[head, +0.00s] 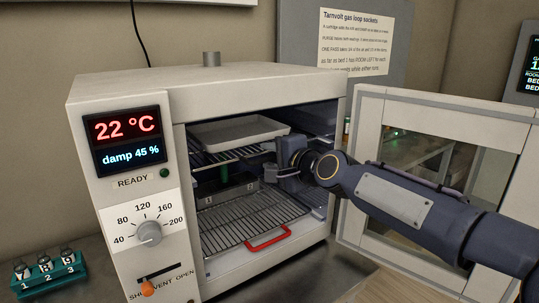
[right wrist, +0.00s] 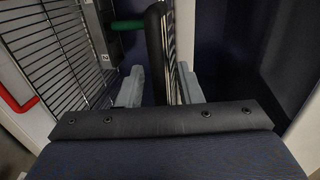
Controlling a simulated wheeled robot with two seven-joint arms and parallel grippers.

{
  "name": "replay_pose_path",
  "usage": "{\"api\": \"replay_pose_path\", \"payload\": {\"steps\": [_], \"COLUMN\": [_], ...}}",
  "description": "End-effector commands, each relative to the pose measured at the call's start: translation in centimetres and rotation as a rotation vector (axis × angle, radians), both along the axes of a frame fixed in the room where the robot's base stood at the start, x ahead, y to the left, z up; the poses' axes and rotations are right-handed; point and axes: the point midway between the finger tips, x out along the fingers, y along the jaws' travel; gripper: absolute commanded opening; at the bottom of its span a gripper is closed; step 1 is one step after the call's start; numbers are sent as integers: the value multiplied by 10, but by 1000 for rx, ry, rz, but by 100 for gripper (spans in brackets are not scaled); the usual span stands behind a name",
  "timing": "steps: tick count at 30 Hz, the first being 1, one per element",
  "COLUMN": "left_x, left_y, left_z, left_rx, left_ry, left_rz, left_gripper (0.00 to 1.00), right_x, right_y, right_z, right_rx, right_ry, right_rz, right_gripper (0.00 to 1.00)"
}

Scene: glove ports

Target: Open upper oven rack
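The oven (head: 130,85) stands open, its door (head: 360,170) swung out to the right. The upper rack (head: 200,158) is inside it and carries a pale shallow tray (head: 240,131). My right gripper (head: 272,172) is inside the opening near the rack's right front. In the right wrist view its two grey fingers (right wrist: 158,88) stand apart, with a dark bar or rack edge (right wrist: 158,45) between them; contact is unclear. My left gripper is out of view.
The lower rack (head: 250,220) with a red handle (head: 268,237) sits below. A dark box numbered 1 and 2 (head: 225,197) stands between the racks. The open door is close beside my right arm. A teal holder (head: 48,275) with vials stands at the lower left.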

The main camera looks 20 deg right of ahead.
Motion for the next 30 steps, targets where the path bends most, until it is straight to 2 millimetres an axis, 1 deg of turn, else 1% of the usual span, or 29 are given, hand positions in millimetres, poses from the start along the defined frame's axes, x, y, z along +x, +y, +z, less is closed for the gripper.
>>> {"api": "replay_pose_path", "payload": {"steps": [3, 10, 11, 18, 26, 30], "left_x": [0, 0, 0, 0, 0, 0], "left_y": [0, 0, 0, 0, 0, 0], "left_z": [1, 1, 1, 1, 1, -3], "left_rx": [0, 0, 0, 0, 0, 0], "left_ry": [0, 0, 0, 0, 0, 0], "left_rz": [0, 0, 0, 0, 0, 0], "left_gripper": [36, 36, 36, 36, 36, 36], "right_x": [6, 7, 7, 6, 6, 1], "right_y": [2, 2, 2, 2, 2, 0], "right_z": [-1, -1, -1, -3, -5, -7], "right_rx": [-1, -2, -2, -3, -4, -5], "right_ry": [-1, -2, -2, 1, 7, 10], "right_rz": [0, -1, -1, 0, 2, 2], "right_gripper": [32, 32, 31, 0, 0, 0]}}
